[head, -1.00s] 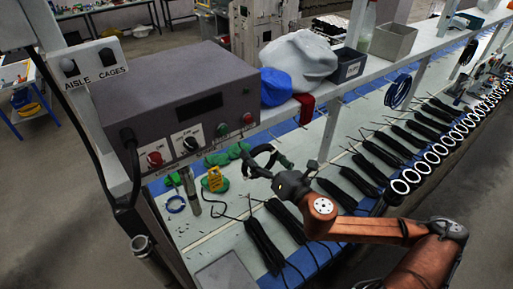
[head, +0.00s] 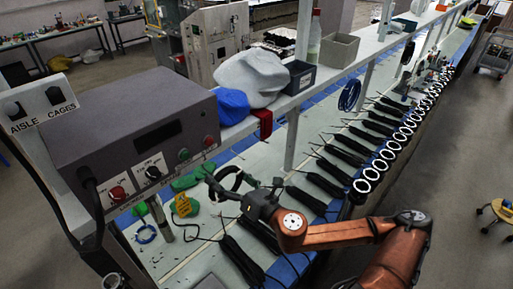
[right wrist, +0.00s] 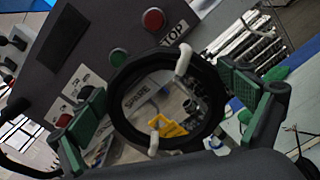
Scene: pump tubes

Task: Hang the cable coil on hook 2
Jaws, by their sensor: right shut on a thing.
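The cable coil is a black ring; in the head view the coil (head: 213,187) is held up in front of the grey control box. My right gripper (head: 250,195) is shut on it. In the right wrist view the coil (right wrist: 113,105) stands between the green fingers of my right gripper (right wrist: 165,100), with two white pieces at its edge. A label reading SPARE shows through the ring. I cannot make out a hook numbered 2. My left gripper is not in view.
The grey control box (head: 135,140) with buttons stands left of the coil. A yellow tag (head: 183,205) and green pieces (head: 187,181) lie below it on the bench. Several black bundles (head: 242,260) lie along the bench. A blue coil (head: 350,95) hangs under the shelf.

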